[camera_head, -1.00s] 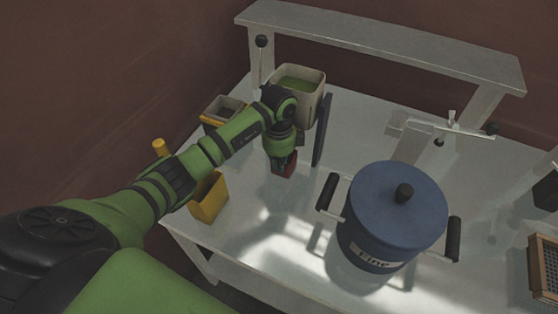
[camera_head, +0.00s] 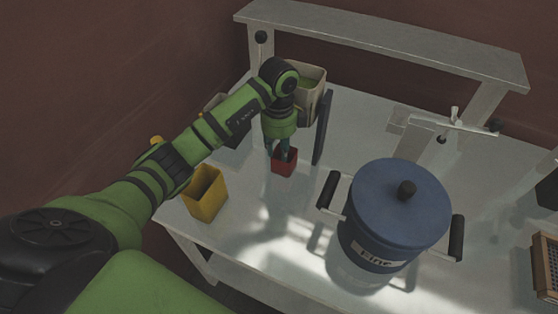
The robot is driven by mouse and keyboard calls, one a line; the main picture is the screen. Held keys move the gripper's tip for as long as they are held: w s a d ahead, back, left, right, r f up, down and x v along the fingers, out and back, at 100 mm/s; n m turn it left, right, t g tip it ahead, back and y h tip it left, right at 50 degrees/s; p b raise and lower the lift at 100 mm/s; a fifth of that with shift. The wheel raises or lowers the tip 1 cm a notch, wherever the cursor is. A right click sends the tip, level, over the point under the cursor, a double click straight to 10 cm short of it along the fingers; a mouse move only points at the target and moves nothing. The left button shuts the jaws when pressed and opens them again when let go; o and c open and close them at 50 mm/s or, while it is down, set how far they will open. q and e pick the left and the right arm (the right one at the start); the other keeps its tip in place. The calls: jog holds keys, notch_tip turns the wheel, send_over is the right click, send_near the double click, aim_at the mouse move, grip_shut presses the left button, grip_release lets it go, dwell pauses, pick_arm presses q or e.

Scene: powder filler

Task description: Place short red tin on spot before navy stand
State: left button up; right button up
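The short red tin (camera_head: 284,168) stands open and upright on the pale table, in front of and a little left of the upright navy stand (camera_head: 321,130). My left gripper (camera_head: 279,150) is just above the tin, fingers pointing down and apart. Its fingertips overlap the tin's rim in this view, so I cannot tell whether they touch it. The marked spot itself is not visible. My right gripper is not in view.
A yellow tin (camera_head: 205,196) stands to the left near the table edge. A beige container with green contents (camera_head: 309,98) stands behind my gripper. A large blue lidded pot (camera_head: 390,225) with black handles stands to the right. A pale raised shelf (camera_head: 390,40) spans the back.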

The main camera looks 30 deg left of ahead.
pick_arm(q)
notch_tip(320, 180, up, 7)
jog(key=shift+f, duration=0.2)
